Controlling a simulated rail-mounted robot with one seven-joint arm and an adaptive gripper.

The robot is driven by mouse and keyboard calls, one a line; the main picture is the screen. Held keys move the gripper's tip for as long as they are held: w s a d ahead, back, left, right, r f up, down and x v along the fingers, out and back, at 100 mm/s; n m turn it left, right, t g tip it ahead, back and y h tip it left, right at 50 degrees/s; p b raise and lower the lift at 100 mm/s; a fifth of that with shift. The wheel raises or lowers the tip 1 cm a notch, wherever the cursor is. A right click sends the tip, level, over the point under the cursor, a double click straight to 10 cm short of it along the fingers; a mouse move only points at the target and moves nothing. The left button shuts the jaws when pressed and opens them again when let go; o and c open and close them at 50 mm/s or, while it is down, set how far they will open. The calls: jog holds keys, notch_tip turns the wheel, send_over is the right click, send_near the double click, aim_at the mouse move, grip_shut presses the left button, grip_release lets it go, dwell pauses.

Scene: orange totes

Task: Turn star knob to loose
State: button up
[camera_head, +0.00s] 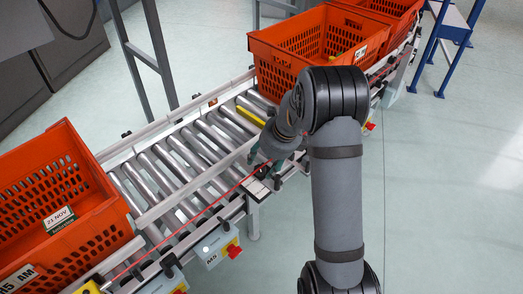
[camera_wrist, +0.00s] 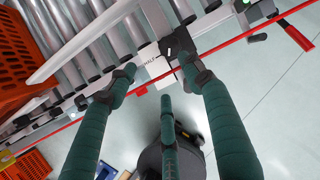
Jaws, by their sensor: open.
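A dark knob (camera_wrist: 178,46) with a small white mark sits on the conveyor's side rail, beside a white label plate (camera_wrist: 148,57) that seems to read "HALF". I take it to be the star knob; its exact shape and setting are hard to read. The plate also shows in the head view (camera_head: 256,188). My gripper (camera_wrist: 157,70) has teal-green fingers spread apart with nothing between them. The right fingertip overlaps or lies very near the knob; I cannot tell if they touch. In the head view my gripper (camera_head: 266,157) is partly hidden by my wrist, just above the rail.
A roller conveyor (camera_head: 185,150) carries an orange tote (camera_head: 112,240) at left and another (camera_head: 278,52) at the back. A yellow bar (camera_head: 250,116) lies across the rollers. A red line runs along the rail to a red lever (camera_wrist: 297,36). Control boxes (camera_head: 218,250) hang below.

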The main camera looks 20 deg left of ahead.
aim_at(260, 168)
jog(key=w+f+m, duration=0.1)
jog(key=f, duration=0.1)
jog(key=w+a+f+m, duration=0.1)
jog(key=f, duration=0.2)
jog(key=w+a+f+m+b, duration=0.1)
jog(key=w+f, duration=0.1)
jog(key=f, duration=0.1)
jog(key=shift+a, duration=0.1)
jog(key=shift+c, duration=1.3)
jog(key=shift+w+r, duration=0.1)
jog(key=c, duration=0.8)
jog(key=shift+c, duration=0.3)
